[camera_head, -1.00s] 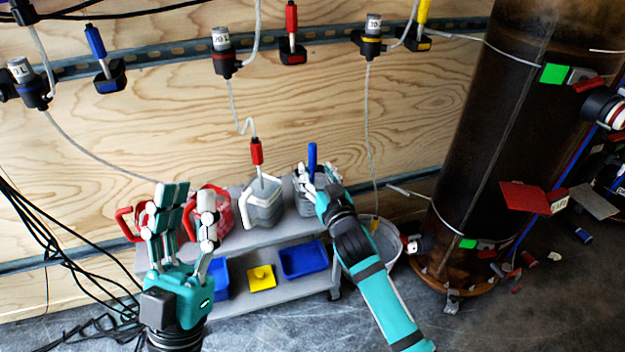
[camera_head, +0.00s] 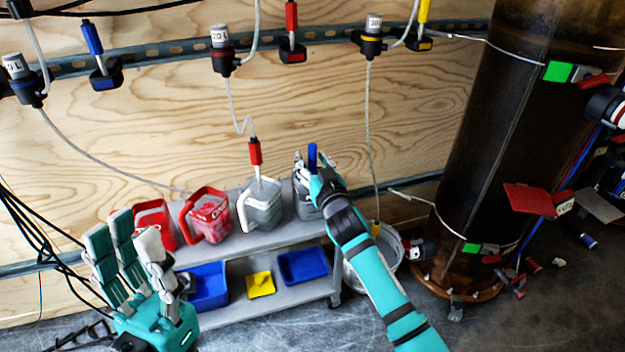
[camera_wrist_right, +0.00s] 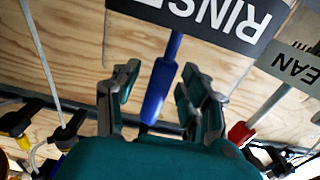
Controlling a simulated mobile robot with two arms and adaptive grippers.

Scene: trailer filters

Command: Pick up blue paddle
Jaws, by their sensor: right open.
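The blue paddle's handle (camera_head: 312,157) stands upright at a grey container on the upper shelf in the head view. In the right wrist view the blue handle (camera_wrist_right: 162,85) lies between my fingers, with a plate lettered "RINSE" (camera_wrist_right: 215,18) at its upper end. My right gripper (camera_head: 318,178) is at the handle, and in the wrist view the right gripper (camera_wrist_right: 160,100) is open, its fingers on both sides with gaps. My left gripper (camera_head: 130,255) is open and empty at the lower left, in front of the shelf. The paddle's lower part is hidden.
A grey jug (camera_head: 260,208) and a red jug (camera_head: 207,214) stand left of the right gripper. Blue bins (camera_head: 303,266) and a yellow piece (camera_head: 260,284) lie on the lower shelf. A bucket (camera_head: 388,245) and a large dark cylinder (camera_head: 490,130) are to the right.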

